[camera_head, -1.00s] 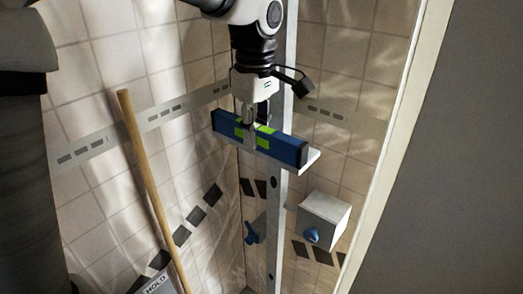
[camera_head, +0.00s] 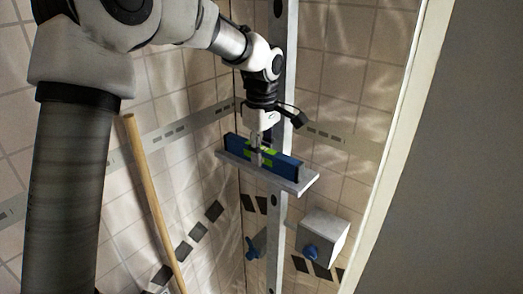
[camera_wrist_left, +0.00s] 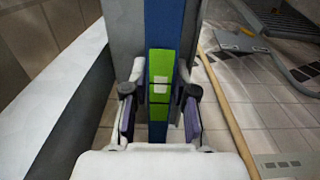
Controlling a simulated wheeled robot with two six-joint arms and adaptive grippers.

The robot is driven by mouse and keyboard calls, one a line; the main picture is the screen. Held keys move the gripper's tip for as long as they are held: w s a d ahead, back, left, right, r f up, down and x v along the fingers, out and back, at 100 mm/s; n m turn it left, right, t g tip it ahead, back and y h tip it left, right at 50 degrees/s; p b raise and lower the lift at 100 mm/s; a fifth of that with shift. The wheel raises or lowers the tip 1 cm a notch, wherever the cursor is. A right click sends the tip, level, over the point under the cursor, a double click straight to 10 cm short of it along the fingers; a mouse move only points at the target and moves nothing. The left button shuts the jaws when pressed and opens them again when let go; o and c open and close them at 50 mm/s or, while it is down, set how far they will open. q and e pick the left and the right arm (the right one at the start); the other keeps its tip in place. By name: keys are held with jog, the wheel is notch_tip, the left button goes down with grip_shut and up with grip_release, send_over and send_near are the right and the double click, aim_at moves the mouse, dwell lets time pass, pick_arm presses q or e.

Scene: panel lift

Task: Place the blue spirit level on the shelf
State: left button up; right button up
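The blue spirit level (camera_head: 285,165), with bright green parts at its middle, lies lengthwise on the pale shelf (camera_head: 307,184) on the upright post. My left gripper (camera_head: 257,152) is above the level's middle, pointing down. In the left wrist view, the level (camera_wrist_left: 160,85) runs between the two fingers of my left gripper (camera_wrist_left: 160,112). The fingers stand apart with a gap beside the level, so the gripper looks open around it. My right gripper is not in view.
A wooden pole (camera_head: 152,200) leans at the left. A pale box with a blue knob (camera_head: 323,238) is mounted below right of the shelf. The vertical post (camera_head: 279,215) stands behind the shelf, with tiled walls around and a grey panel (camera_head: 460,170) at the right.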

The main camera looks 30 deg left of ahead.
aim_at(262, 148)
pick_arm(q)
jog(key=shift+o, duration=1.1)
jog(key=shift+r, duration=0.1)
notch_tip(262, 148, up, 12)
jog(key=b, duration=0.1)
